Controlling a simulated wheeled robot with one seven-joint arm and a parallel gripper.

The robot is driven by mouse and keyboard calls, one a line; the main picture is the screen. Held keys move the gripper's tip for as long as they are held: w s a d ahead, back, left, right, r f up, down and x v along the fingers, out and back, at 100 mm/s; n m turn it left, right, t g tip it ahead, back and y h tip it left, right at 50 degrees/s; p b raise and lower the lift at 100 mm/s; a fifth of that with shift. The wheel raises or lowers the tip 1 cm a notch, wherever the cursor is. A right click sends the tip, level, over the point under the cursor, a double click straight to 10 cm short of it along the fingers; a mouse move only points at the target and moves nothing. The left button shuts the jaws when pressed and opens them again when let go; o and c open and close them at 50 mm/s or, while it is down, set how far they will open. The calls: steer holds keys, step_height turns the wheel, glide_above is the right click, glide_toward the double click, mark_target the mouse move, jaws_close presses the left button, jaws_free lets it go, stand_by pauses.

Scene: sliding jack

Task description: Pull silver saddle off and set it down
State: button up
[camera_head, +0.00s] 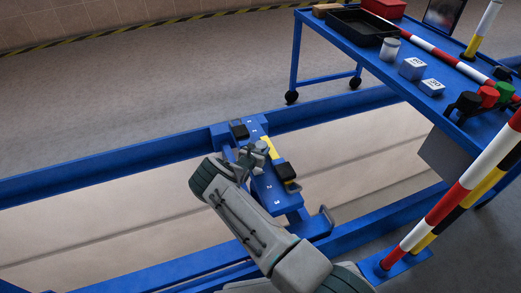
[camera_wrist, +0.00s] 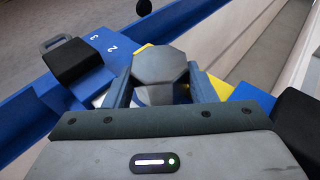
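The silver saddle (camera_wrist: 160,68) is a grey, eight-sided block at the middle of the blue jack beam (camera_head: 262,185). In the wrist view my gripper (camera_wrist: 160,84) has one finger on each side of it, and both fingers appear to touch its sides. The saddle also shows small in the head view (camera_head: 260,147), beside my gripper (camera_head: 252,154). Its lower end and whatever it sits on are hidden, so I cannot tell whether it is still seated.
Black pads stand at the beam's far end (camera_head: 238,130) and near side (camera_head: 286,172). Blue rails (camera_head: 100,168) frame the pit. A blue cart (camera_head: 345,50) at the upper right carries a black tray (camera_head: 362,25), white-blue boxes (camera_head: 412,68) and a striped pole. Red-white posts (camera_head: 440,212) stand at right.

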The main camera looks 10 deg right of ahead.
steer(key=shift+r+p, duration=0.6)
steer(key=shift+r, duration=0.2)
steer(key=shift+c, duration=0.2)
stand_by(0.5)
steer(key=shift+r+p, duration=1.6)
steer(key=shift+r, duration=0.35)
